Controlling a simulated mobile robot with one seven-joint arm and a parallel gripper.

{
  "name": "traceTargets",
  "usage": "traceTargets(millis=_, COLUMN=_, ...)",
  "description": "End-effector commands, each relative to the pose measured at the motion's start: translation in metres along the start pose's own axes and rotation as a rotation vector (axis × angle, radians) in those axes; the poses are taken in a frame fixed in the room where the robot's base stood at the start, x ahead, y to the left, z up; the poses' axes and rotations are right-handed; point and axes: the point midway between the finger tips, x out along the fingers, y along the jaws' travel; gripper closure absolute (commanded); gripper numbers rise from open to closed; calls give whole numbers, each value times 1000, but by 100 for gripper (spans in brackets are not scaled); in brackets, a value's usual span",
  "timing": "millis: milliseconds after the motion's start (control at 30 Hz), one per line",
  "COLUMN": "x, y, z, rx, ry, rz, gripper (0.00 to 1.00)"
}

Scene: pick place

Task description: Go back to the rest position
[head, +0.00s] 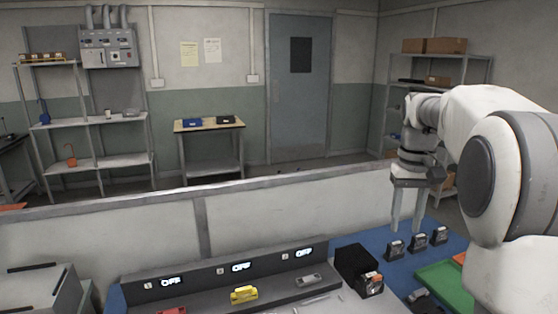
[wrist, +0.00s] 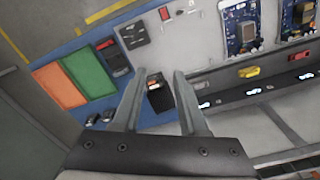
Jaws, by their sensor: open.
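My gripper (head: 407,210) hangs from my arm at the right of the head view, above the blue mat (head: 375,247). Its two fingers point down and are apart, with nothing held between them. In the wrist view my gripper (wrist: 157,85) shows as two spread fingers, well above the work surface. A black box with an orange and white part (wrist: 158,95) lies below, between the fingers in that view.
Several small black devices (head: 418,243) stand on the blue mat near a green tray (head: 450,285). A grey console (head: 205,272) with OFF displays and a yellow part (head: 244,294) lies left. An orange tray (wrist: 59,86) and circuit boards (wrist: 247,27) show too. A low wall (head: 150,235) runs behind.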

Motion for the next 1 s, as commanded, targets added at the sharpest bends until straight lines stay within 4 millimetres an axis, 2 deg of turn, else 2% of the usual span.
traceTargets(millis=33, x=-9, y=-9, z=14, rx=-9, ry=28, rz=0, gripper=57)
traceTargets(millis=200, x=-25, y=-32, z=57, rx=-27, ry=114, rz=-3, gripper=57)
traceTargets(millis=467, x=-30, y=-61, z=127, rx=-57, ry=246, rz=-13, gripper=57)
traceTargets(millis=667, x=-17, y=-78, z=181, rx=-80, ry=346, rz=-25, gripper=57)
traceTargets(millis=800, x=-1, y=-87, z=215, rx=-94, ry=413, rz=-36, gripper=57)
traceTargets(millis=1000, x=21, y=-94, z=246, rx=-108, ry=479, rz=-48, gripper=57)
